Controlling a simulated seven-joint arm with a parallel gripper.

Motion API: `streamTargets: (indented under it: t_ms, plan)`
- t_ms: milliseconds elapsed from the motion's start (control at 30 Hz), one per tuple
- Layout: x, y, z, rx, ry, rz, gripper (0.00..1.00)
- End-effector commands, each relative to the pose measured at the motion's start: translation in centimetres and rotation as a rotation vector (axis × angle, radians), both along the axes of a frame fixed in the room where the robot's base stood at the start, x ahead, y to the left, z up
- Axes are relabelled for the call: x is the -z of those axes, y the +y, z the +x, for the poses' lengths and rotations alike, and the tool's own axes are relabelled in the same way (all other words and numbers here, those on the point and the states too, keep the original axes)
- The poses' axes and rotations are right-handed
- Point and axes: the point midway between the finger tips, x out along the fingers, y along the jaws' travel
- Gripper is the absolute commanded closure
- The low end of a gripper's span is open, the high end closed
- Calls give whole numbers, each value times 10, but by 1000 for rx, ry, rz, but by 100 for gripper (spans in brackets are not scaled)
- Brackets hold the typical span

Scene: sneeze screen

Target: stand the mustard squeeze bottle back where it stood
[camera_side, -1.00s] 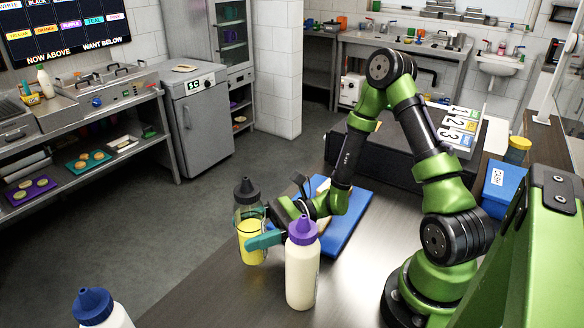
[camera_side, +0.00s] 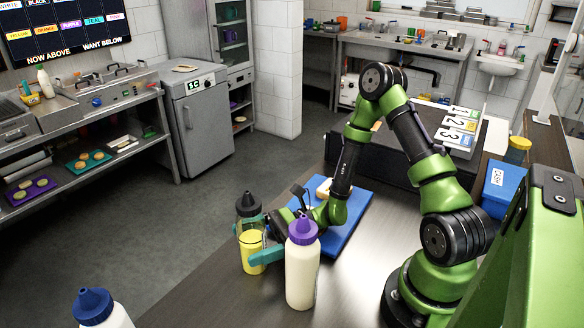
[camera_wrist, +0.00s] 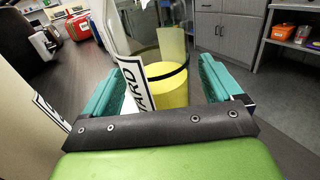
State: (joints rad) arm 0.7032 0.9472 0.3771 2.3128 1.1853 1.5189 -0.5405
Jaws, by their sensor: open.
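The mustard squeeze bottle (camera_side: 252,252) is clear with yellow inside and a dark cap. It stands upright near the counter's left edge and looks to rest on the counter. In the wrist view the mustard bottle (camera_wrist: 168,88) shows its yellow fill and a white label ending in "ARD". My gripper (camera_side: 256,240) has teal fingers, one on each side of the bottle, open around it. The wrist view shows a gap between the bottle and the right finger; contact on the left is unclear. The near finger partly hides the bottle in the side view.
A cream bottle with a purple cap (camera_side: 301,275) stands close to the right of my gripper. A blue-capped bottle (camera_side: 95,308) is at the bottom left. A blue board (camera_side: 348,228) lies behind my wrist. The counter (camera_side: 225,300) is bare between the bottles.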

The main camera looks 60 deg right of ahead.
Motion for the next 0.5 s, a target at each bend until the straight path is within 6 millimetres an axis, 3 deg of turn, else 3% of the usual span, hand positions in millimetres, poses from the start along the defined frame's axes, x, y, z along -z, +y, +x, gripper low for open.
streamTargets:
  t_ms: [167, 367, 500]
  plan:
    - [-4, -1, 0, 1, -1, 0, 8]
    - [-3, -31, -16, 7, 1, -2, 8]
    - [-31, -26, -15, -1, -6, -4, 8]
